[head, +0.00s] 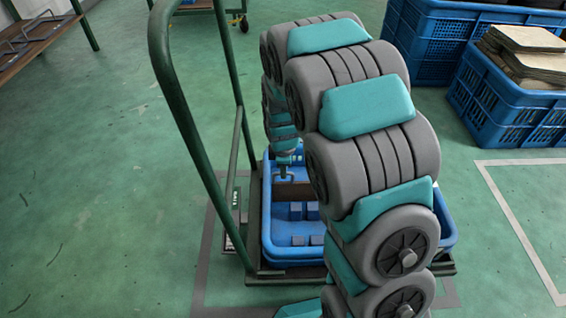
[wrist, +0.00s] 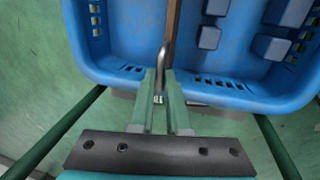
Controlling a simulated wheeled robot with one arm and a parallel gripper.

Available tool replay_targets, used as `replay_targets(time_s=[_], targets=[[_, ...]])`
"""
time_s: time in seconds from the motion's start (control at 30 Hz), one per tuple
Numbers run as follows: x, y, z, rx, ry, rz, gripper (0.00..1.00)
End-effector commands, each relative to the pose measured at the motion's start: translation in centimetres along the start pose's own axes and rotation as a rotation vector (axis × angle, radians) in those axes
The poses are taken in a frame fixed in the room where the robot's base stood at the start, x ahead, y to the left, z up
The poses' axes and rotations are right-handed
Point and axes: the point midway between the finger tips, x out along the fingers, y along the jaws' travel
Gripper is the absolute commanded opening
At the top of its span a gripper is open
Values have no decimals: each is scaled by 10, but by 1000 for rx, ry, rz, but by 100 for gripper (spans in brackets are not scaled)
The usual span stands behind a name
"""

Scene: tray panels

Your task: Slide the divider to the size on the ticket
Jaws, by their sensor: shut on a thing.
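A blue tray (head: 263,240) sits on a dark green cart, partly hidden behind my arm. A brown divider (head: 298,190) stands across the tray, with blue blocks on the near side of it in the head view. In the wrist view the divider (wrist: 173,18) is seen along its top edge, with a bent metal handle (wrist: 167,48) at its end. My gripper (wrist: 161,84) is shut on this handle, at the tray's rim. In the head view my gripper (head: 284,172) reaches down to the divider. A small strip with white marks (head: 236,198) is left of the tray, too small to read.
The cart's green push handle (head: 185,110) rises left of the tray. Blue crates (head: 510,110) stand at the right, one holding tan boards (head: 525,40). A rack (head: 35,35) is at the far left. The green floor on the left is clear.

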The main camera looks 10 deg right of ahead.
Motion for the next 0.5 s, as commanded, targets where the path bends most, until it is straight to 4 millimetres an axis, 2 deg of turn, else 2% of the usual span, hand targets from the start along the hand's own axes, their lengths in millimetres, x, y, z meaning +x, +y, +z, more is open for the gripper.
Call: replay_targets(time_s=[0.27, 0.3, 0.5], targets=[[0, -4, 1, 1, -1, -7, 0], [0, -4, 1, 1, -1, -7, 16], [0, -3, 0, 1, -1, -5, 38]])
